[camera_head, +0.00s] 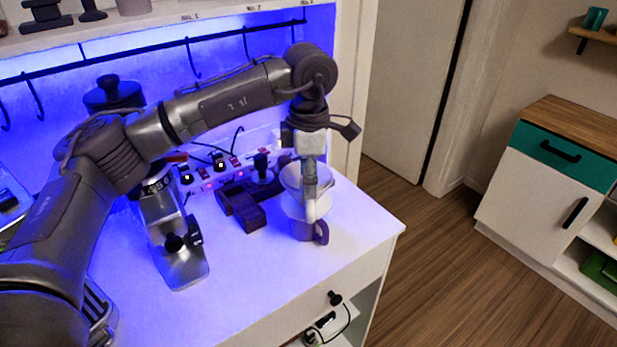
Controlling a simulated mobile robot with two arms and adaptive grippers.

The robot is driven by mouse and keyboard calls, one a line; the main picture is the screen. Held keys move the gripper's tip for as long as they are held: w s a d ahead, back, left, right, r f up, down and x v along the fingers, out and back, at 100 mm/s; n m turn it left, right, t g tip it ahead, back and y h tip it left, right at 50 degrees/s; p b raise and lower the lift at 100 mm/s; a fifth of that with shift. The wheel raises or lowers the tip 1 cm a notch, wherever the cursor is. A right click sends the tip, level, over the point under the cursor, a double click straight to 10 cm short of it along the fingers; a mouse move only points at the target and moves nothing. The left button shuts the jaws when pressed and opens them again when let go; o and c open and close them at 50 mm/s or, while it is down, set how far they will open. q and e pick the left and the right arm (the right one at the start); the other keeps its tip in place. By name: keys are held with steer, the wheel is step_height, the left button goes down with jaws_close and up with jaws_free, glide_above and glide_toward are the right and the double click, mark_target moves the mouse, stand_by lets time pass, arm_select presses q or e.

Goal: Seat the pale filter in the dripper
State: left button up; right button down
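The white dripper (291,184) is a cone-shaped piece standing on a purple mug (302,232) near the right end of the white counter. The mug's handle faces right and toward me. My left gripper (311,196) points straight down over the dripper, its fingers in front of and overlapping the cone. From this side I cannot tell whether the fingers are open or shut. The pale filter cannot be told apart from the white dripper; it may be hidden by the fingers or the rim. My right gripper is not in view.
Behind and left of the mug are dark blocks (246,212) and a power strip (222,177) with lit switches. A metal grinder-like machine (178,254) stands under my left arm. The counter's front right is clear. A white cabinet (535,200) stands across the floor.

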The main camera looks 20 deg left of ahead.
arm_select(q)
steer(key=shift+r, duration=0.25)
step_height(320, 180, up, 12)
steer(key=shift+f, duration=0.25)
stand_by(0.4)
